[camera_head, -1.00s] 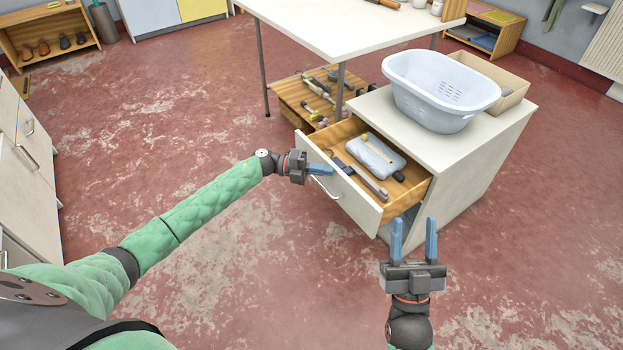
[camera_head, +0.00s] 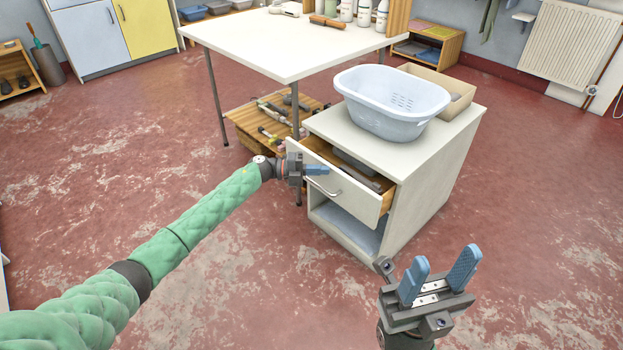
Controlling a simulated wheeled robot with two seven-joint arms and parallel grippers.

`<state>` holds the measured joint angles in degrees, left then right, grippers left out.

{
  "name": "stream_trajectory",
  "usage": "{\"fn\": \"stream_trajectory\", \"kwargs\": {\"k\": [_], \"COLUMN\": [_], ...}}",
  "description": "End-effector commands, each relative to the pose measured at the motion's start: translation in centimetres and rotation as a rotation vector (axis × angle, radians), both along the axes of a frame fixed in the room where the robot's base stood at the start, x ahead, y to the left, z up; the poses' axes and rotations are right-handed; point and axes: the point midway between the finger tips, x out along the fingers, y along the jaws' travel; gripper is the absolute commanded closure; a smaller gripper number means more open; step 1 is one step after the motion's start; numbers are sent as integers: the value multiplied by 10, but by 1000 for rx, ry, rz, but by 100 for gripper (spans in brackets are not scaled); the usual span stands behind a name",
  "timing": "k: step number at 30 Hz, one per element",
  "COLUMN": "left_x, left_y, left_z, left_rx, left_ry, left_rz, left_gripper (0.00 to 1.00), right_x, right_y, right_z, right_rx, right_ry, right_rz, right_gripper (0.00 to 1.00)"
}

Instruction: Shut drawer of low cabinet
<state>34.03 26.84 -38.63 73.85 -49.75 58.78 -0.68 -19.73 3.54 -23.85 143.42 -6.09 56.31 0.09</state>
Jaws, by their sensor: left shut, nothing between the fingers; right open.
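The low cabinet (camera_head: 432,180) is white and stands right of centre. Its top drawer (camera_head: 352,196) is partly pulled out, with a white front, a curved metal handle (camera_head: 329,190) and wooden sides. Only part of the drawer's contents shows. My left gripper (camera_head: 327,170) is shut and empty, at the drawer front near its upper left part and just above the handle. I cannot tell whether its fingertips touch the front. My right gripper (camera_head: 441,272) is open and empty, low on the right, in front of the cabinet and apart from it.
A pale blue basket (camera_head: 391,103) and a cardboard box (camera_head: 458,92) stand on the cabinet. A white table (camera_head: 290,45) is behind, with a wooden shelf (camera_head: 248,122) of tools below. An open compartment (camera_head: 345,228) lies under the drawer. The red floor in front is clear.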

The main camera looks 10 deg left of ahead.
Motion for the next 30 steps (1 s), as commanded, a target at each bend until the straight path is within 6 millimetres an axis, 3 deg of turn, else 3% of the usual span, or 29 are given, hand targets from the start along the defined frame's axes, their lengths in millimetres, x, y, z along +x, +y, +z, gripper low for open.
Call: {"fn": "stream_trajectory", "kwargs": {"k": [6, 12, 30], "left_x": [26, 38, 40], "left_y": [-20, -30, -31], "left_z": [-1, -1, 0], "left_rx": [-1, 0, 0], "left_ry": [-1, 0, 0], "left_rz": [0, 0, 0], "left_gripper": [100, 100, 100], "right_x": [1, 2, 3], "right_y": [4, 4, 5], "right_z": [-8, -10, -6], "right_rx": [12, 19, 23], "right_ry": [-1, 2, -10], "right_rz": [25, 38, 42], "right_gripper": [54, 54, 54]}}
